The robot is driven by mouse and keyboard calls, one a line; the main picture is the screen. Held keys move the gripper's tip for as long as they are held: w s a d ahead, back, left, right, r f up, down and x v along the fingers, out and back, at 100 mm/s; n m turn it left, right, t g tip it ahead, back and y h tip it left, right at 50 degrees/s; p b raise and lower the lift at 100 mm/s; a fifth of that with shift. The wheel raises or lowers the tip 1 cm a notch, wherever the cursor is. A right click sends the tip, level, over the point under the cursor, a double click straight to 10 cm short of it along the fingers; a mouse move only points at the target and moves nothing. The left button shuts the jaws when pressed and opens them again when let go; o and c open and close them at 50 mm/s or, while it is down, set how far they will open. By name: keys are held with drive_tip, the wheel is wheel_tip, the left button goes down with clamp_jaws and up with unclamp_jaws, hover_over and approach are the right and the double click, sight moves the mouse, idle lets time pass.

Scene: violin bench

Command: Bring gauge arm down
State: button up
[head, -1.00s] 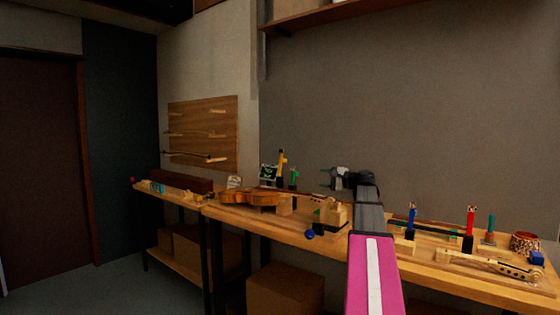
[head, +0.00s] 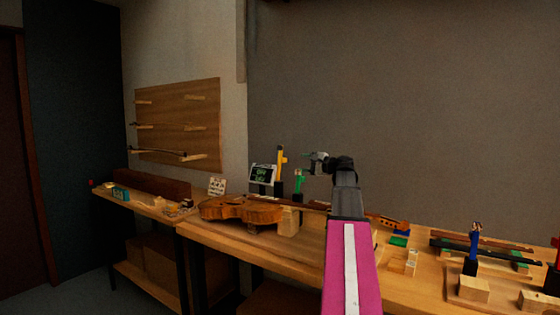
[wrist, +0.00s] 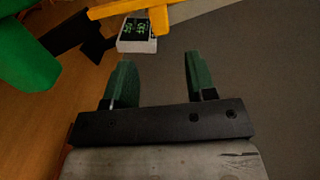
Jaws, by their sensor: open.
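A yellow upright piece with a short side arm, which looks like the gauge arm (head: 281,160), stands on a black base at the back of the bench. In the wrist view a yellow bar (wrist: 135,8) crosses the top edge, beyond my fingertips. A small display with green characters (head: 262,174) stands left of the yellow piece; it also shows in the wrist view (wrist: 137,36). My gripper (head: 313,163) is open and empty, in the air to the right of the yellow piece. In the wrist view my fingers (wrist: 157,68) are spread apart with nothing between them.
A green-topped piece (head: 299,180) stands close to the yellow one and appears large at left in the wrist view (wrist: 27,55). A violin body (head: 240,210) lies on the bench to the left. Wooden blocks (head: 405,262) and a blue-topped post (head: 473,240) are to the right.

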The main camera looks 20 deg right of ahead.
sight(286, 160)
drive_tip(key=x, duration=1)
drive_tip(key=shift+w+a, duration=0.25)
drive_tip(key=shift+w, duration=0.05)
drive_tip(key=shift+c, duration=0.3)
clamp_jaws()
